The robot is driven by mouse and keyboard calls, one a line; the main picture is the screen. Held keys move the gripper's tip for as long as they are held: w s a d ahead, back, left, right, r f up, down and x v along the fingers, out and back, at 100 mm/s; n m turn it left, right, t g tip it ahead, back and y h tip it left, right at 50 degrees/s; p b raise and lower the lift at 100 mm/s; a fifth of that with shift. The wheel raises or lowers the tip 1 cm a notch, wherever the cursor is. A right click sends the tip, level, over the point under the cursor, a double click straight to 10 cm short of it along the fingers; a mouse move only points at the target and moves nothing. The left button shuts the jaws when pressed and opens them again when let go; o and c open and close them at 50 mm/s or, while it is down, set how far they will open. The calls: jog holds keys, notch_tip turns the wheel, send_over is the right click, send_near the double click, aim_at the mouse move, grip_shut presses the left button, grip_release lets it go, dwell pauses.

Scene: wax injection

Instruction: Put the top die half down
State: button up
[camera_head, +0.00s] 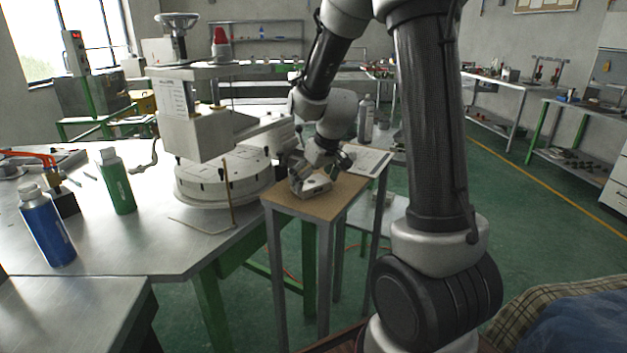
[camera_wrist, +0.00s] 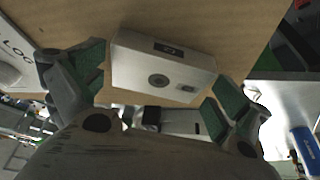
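The die half (camera_wrist: 163,66) is a pale grey metal block with a round hole, a smaller recess and a dark slot. It lies on the brown top of a small stand (camera_head: 345,196); in the head view the die half (camera_head: 314,189) is near the stand's middle. My gripper (camera_wrist: 160,74) is low over it, with green-padded fingers spread at its two ends. Narrow gaps seem to show between pads and block. In the head view my gripper (camera_head: 322,168) partly covers the block. I cannot tell whether one or two halves are stacked there.
A white printed sheet (camera_head: 367,161) lies on the stand's far right. The wax injection machine (camera_head: 222,182) with its round base stands close left on the metal table. A green bottle (camera_head: 116,184) and a blue bottle (camera_head: 47,228) stand further left. A grey spray can (camera_head: 366,118) stands behind.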

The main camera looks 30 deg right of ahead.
jog(key=shift+r, duration=0.1)
jog(key=a+v, duration=0.1)
jog(key=v, duration=1)
jog(key=s+r+m, duration=0.1)
jog(key=s+r, duration=0.1)
jog(key=s, duration=1)
jog(key=s+r+m, duration=0.1)
jog(key=s+r, duration=0.1)
jog(key=s, duration=0.9)
jog(key=shift+s+r+h, duration=0.25)
jog(key=shift+s+h, duration=0.1)
jog(key=shift+h, duration=0.05)
jog(key=shift+d, duration=0.2)
